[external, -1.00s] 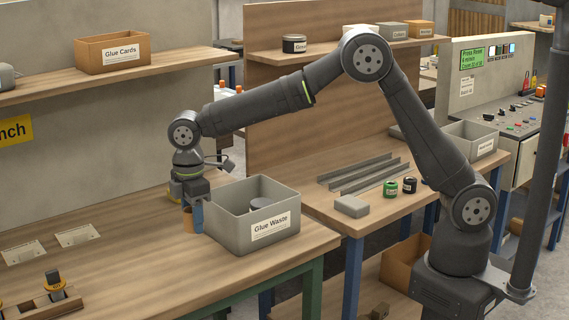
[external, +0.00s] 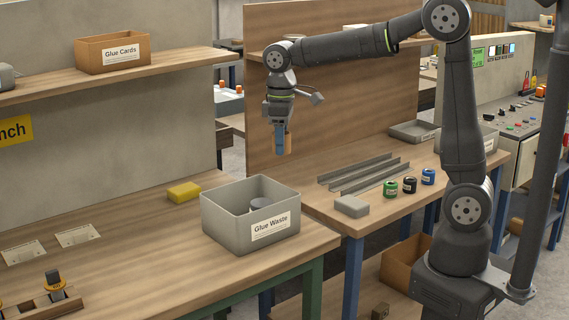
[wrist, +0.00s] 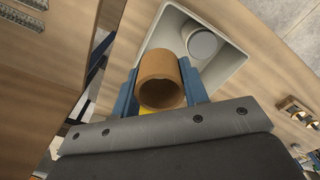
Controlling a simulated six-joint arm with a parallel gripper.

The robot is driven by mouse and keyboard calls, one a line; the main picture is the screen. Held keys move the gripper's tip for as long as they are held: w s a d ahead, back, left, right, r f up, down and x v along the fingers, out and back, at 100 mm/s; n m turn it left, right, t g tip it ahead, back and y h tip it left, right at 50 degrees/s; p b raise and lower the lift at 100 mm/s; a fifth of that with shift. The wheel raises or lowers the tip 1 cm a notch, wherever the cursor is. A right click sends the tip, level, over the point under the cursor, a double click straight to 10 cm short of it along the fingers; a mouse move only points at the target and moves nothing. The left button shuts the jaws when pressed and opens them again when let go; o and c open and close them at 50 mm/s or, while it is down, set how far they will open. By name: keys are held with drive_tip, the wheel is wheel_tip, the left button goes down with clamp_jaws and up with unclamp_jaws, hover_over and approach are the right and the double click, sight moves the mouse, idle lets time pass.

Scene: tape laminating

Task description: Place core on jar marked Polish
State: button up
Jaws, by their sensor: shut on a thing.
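My gripper (external: 282,152) is shut on a brown cardboard core (external: 288,144), held in the air in front of the brown back panel. In the wrist view the hollow core (wrist: 161,82) sits between the two blue fingers, its open end facing the camera. A green jar (external: 390,188), a black jar (external: 410,186) and a blue jar (external: 428,177) stand in a row on the right-hand bench, to the right of and below my gripper. Their labels are too small to read, so I cannot tell which is marked Polish.
A grey Glue Waste bin (external: 222,220) holding a grey round thing stands on the near bench, with a yellow block (external: 184,191) behind it. Metal strips (external: 362,172) and a grey block (external: 351,206) lie left of the jars. Shallow grey trays (external: 412,131) stand behind.

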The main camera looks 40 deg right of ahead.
drive_tip(key=s+d+m, duration=0.1)
drive_tip(key=d, duration=0.2)
hover_over(262, 202)
wheel_tip(262, 202, down, 6)
drive_tip(key=shift+f, duration=2.05)
drive_tip(key=shift+f, duration=0.15)
drive_tip(key=o, duration=0.7)
drive_tip(key=shift+c, duration=0.2)
